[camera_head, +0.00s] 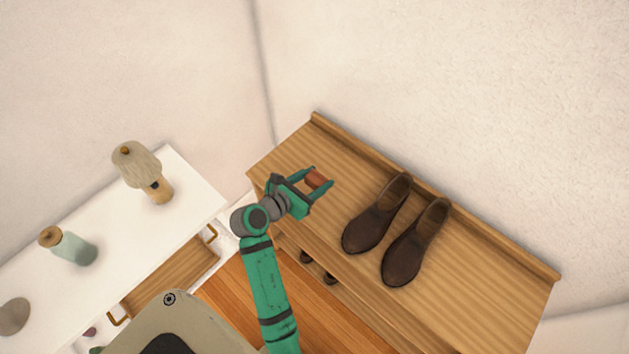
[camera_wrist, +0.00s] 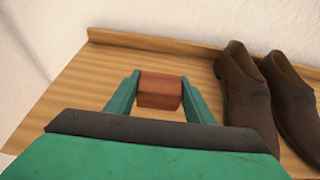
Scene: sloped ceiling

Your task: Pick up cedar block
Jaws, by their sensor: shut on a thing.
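The cedar block (camera_head: 316,180) is a small reddish-brown block between the fingers of my gripper (camera_head: 318,186). In the wrist view the block (camera_wrist: 160,91) sits between the two green fingertips of my gripper (camera_wrist: 160,97), and the fingers are shut on it. The block is over the left part of the wooden bench top (camera_head: 470,250). I cannot tell whether it touches the wood or is held above it.
Brown shoes (camera_head: 377,213) stand on the bench just right of my gripper. The bench has a raised back edge (camera_head: 430,193) near the wall. A white cabinet (camera_head: 110,230) at the left holds a lamp (camera_head: 137,162) and a pale green jar (camera_head: 75,248). Bare wood lies left of the shoes.

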